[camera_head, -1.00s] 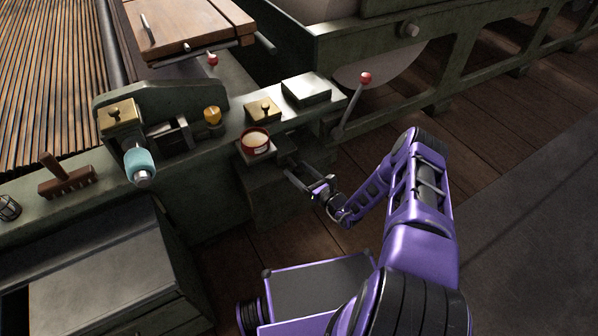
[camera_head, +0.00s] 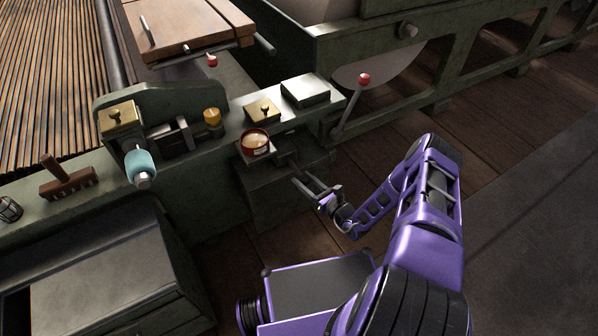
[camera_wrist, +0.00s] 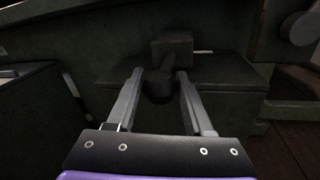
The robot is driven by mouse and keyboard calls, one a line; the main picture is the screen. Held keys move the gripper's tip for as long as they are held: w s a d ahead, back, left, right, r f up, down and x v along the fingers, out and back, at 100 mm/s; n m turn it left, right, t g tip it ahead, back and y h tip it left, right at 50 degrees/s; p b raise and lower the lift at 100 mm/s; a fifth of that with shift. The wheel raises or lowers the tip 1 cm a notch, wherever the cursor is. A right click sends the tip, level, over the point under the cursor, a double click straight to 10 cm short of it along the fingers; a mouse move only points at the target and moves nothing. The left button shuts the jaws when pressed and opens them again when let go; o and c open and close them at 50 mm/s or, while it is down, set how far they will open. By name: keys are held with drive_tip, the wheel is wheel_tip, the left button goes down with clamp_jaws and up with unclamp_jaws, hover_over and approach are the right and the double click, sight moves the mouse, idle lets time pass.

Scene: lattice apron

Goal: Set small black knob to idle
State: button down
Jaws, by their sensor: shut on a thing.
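The small black knob (camera_wrist: 158,87) is a dark, rounded piece between my two fingers in the wrist view, below a dark block (camera_wrist: 172,50) on the machine's front. My gripper (camera_wrist: 160,84) is shut on it, one finger on each side. The knob's pointer and any marks around it are too dark to read. In the head view my gripper (camera_head: 303,186) is at the front of the green machine, below and right of a red-rimmed round pot (camera_head: 256,151). I cannot make out the knob there.
A lever with a red ball (camera_head: 364,78) rises to the right of my gripper. A yellow knob (camera_head: 212,116), a brass plate (camera_head: 262,110) and a teal-handled part (camera_head: 140,165) sit along the machine top. The wooden floor (camera_head: 330,245) is clear beside my arm.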

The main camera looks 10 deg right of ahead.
drive_tip(key=shift+a+v, duration=0.25)
drive_tip(key=shift+v, duration=1.1)
drive_tip(key=shift+c, duration=1.6)
unclamp_jaws()
drive_tip(key=shift+s, duration=0.15)
